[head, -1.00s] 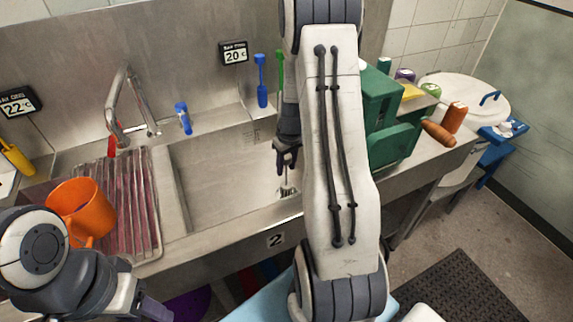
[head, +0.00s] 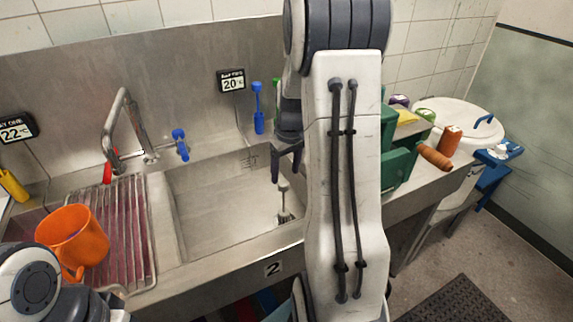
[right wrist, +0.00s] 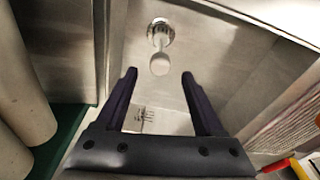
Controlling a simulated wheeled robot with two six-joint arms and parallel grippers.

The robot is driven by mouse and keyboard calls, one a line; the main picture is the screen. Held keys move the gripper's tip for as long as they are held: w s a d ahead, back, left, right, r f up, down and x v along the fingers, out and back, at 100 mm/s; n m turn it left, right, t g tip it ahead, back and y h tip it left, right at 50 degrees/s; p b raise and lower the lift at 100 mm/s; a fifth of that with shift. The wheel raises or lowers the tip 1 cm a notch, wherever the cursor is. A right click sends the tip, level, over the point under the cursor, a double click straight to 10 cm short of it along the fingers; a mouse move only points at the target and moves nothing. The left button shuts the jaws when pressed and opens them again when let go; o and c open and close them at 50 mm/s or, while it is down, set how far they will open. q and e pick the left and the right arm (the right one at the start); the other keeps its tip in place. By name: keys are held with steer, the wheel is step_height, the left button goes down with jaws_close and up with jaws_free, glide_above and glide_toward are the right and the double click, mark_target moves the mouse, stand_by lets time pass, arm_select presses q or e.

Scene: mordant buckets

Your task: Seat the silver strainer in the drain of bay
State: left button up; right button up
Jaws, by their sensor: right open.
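The silver strainer (head: 284,215) stands upright at the drain in the floor of the bay 2 basin (head: 205,205). Its pale knob and stem (right wrist: 160,64) point up in the right wrist view, with the round metal base around the drain behind them. I cannot tell whether the base sits fully flush. My right gripper (head: 286,160) is open and empty just above the knob. In the right wrist view its two fingers (right wrist: 159,78) are spread apart and clear of the knob. My left arm shows at the lower left, but its gripper is out of view.
An orange mug (head: 72,238) stands on the ribbed rack (head: 128,235) left of the basin. A curved faucet (head: 125,110) rises behind. Blue (head: 259,110) and green brushes lean at the back wall. A green box (head: 400,150) stands on the right counter.

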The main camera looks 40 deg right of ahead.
steer(key=shift+s+r, duration=0.15)
steer(key=shift+r, duration=1.35)
steer(key=s+a+r+n, duration=0.1)
steer(key=s+a+n, duration=0.1)
steer(key=a, duration=0.9)
steer(key=s+a+r+n, duration=0.1)
steer(key=a+r+n, duration=0.1)
steer(key=a, duration=0.9)
steer(key=s+a+n, duration=0.2)
steer(key=s+a, duration=0.4)
steer(key=s, duration=0.2)
steer(key=s+a+n+g+y, duration=0.1)
steer(key=s+a+n, duration=0.1)
steer(key=s+a, duration=0.3)
steer(key=s+f, duration=0.1)
steer(key=s, duration=0.3)
steer(key=shift+a, duration=0.4)
